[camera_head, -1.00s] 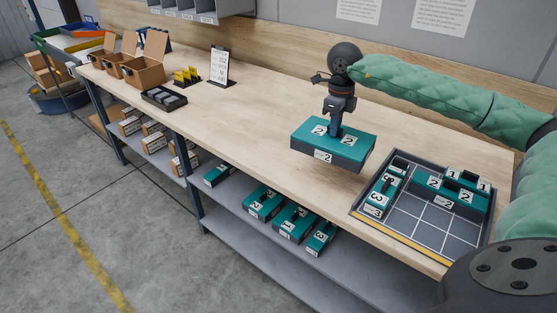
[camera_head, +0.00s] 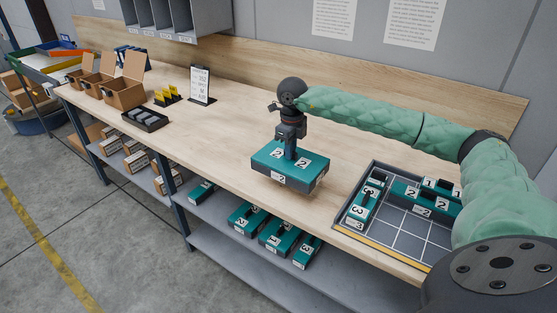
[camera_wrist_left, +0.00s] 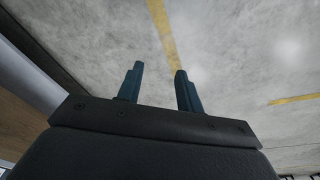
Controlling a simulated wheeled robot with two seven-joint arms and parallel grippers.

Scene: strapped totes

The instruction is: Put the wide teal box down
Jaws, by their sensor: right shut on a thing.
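The wide teal box (camera_head: 279,163), dark-sided and labelled 2, is in the head view over the middle front of the bench, left of the tray. My right gripper (camera_head: 290,153) is shut on its top from above. The box looks level and low over the wood; I cannot tell whether its underside touches the bench. My left gripper (camera_wrist_left: 158,78) shows only in the left wrist view, with its two fingers apart, nothing between them and bare floor beyond.
A divided tray (camera_head: 398,240) at the right holds several teal boxes and has empty cells at its front. A card stand (camera_head: 201,85), a dark bin (camera_head: 146,120) and cardboard boxes (camera_head: 124,86) stand left. Bare bench (camera_head: 225,120) lies between. More teal boxes (camera_head: 278,236) sit on the shelf below.

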